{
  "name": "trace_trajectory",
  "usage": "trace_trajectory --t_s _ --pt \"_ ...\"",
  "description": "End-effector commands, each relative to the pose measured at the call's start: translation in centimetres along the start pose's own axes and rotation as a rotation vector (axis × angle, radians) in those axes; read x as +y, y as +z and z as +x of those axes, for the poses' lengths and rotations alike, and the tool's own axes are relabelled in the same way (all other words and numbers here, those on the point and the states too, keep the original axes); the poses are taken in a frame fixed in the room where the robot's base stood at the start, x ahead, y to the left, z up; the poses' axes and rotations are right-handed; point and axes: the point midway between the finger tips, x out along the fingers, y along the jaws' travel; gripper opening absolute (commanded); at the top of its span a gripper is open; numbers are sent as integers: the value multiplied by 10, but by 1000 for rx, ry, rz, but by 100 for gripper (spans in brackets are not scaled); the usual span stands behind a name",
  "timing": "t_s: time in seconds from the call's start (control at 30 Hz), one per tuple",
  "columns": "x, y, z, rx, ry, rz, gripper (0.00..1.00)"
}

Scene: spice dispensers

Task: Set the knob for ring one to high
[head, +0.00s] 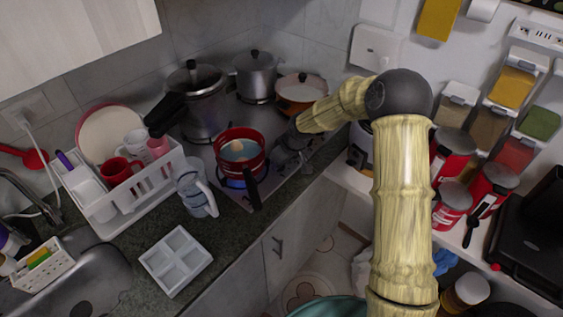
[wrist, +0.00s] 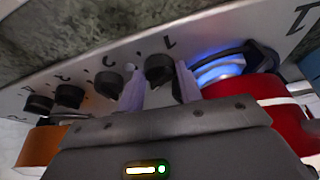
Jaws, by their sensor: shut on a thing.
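The stove (head: 218,108) stands on the dark counter. In the wrist view its metal panel has a row of black knobs with numbers. The knob for ring one (wrist: 159,68), beside a mark like a 1, sits between the two pale fingers of my gripper (wrist: 160,82). The gripper is shut on this knob. A blue flame (head: 233,183) burns under the red pot (head: 256,162); a blue glow (wrist: 218,70) also shows in the wrist view. In the head view my gripper (head: 290,148) is at the stove's right edge, its fingers hard to make out.
Other knobs (wrist: 108,84) line the panel to the left. A pressure cooker (head: 203,112), a grey pot (head: 256,80) and an orange pan (head: 298,92) stand behind. A glass jug (head: 190,190) is left of the red pot.

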Motion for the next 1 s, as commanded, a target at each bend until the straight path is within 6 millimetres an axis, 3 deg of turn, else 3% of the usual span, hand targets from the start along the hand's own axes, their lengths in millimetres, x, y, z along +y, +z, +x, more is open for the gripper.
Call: trace_trajectory --t_s 0.07,0.1,0.2,0.47,0.63,1.0 --pt "2 -3 -2 9 5 -1 12" --pt "2 -3 -2 9 5 -1 43" --pt "2 -2 -1 7 4 -1 57" --pt "1 -1 -1 3 2 -1 57" --pt "1 -1 -11 2 2 0 57" --pt "1 -2 -77 5 4 -2 57"
